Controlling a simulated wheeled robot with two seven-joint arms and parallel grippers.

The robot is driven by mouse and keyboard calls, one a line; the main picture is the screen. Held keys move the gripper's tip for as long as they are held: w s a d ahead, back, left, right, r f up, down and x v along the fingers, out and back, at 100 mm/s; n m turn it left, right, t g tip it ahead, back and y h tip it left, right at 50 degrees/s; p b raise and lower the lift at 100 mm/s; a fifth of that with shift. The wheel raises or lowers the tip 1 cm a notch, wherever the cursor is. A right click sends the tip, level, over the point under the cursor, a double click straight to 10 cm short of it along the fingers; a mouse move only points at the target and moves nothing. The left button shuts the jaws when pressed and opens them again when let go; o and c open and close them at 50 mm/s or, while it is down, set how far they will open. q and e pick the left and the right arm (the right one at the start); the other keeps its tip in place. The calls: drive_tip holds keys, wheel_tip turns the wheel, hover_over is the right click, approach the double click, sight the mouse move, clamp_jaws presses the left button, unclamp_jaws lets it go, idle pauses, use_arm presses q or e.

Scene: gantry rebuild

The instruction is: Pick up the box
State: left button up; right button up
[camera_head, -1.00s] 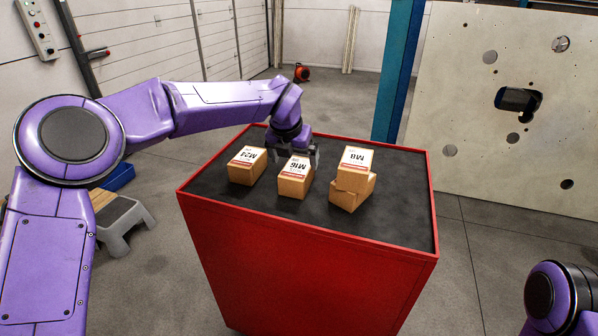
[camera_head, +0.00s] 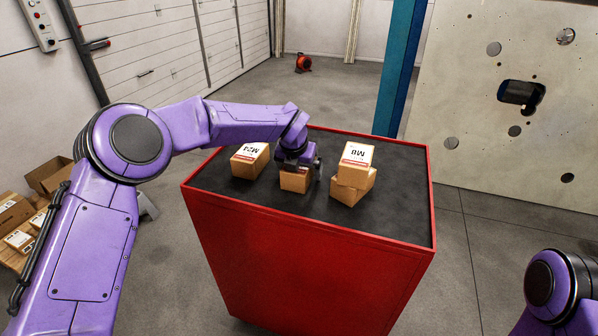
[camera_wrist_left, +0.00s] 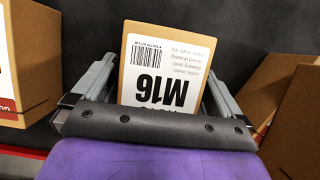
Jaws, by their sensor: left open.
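The M16 box (camera_head: 294,181), a small brown carton with a white label, stands in the middle of the red cabinet's dark top (camera_head: 400,212). In the left wrist view the M16 box (camera_wrist_left: 168,66) lies between the two fingers. My left gripper (camera_head: 300,168) is over this box and hides much of its top. The gripper is open, with one finger on each side of the box; in the left wrist view (camera_wrist_left: 155,92) whether the fingers touch it is unclear. Of my right arm only a part shows at the lower right; its gripper is out of view.
The M24 box (camera_head: 249,162) stands close on the left. The M8 box (camera_head: 356,155) sits on another brown box (camera_head: 350,192) on the right. The cabinet top has a raised red rim. Open cartons (camera_head: 48,177) are at the far left. The cabinet's right side is bare.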

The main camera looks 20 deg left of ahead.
use_arm(q)
drive_tip(key=c, duration=1.3)
drive_tip(key=shift+r, duration=0.2)
drive_tip(key=shift+c, duration=0.2)
drive_tip(key=shift+w+r, duration=0.1)
drive_tip(key=shift+r, duration=0.2)
drive_tip(key=s+a+r+p, duration=0.1)
drive_tip(key=a+r, duration=0.1)
drive_tip(key=r, duration=1.3)
drive_tip(key=s+a+r+p, duration=0.1)
drive_tip(key=a+r, duration=0.1)
drive_tip(key=r, duration=1.3)
drive_tip(key=shift+r, duration=0.4)
